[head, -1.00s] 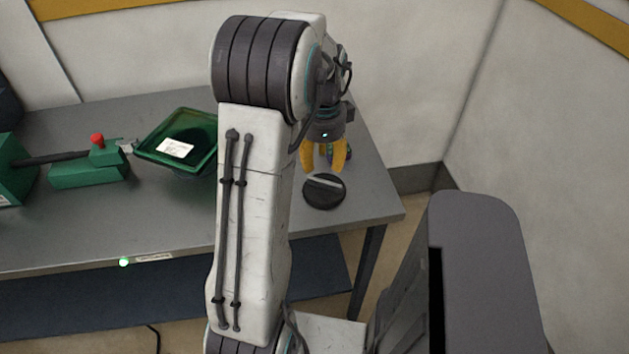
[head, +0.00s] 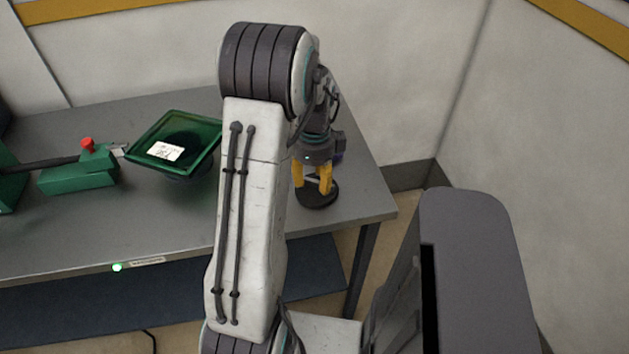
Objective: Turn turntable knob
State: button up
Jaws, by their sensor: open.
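A round black knob (head: 318,201) with a raised lighter grip bar lies on the right end of the grey table. My gripper (head: 312,190) has yellow fingers and points down over the knob. The fingers are open, one on each side of the grip bar. They partly hide the knob, and I cannot tell whether they touch it.
A green square tray (head: 205,150) with a white label stands left of my arm on the grey table (head: 130,225). A green device (head: 80,172) with a red button is farther left. Walls stand behind and to the right.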

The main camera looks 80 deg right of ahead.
jog(key=shift+f, duration=0.55)
jog(key=shift+o, duration=0.3)
grip_shut()
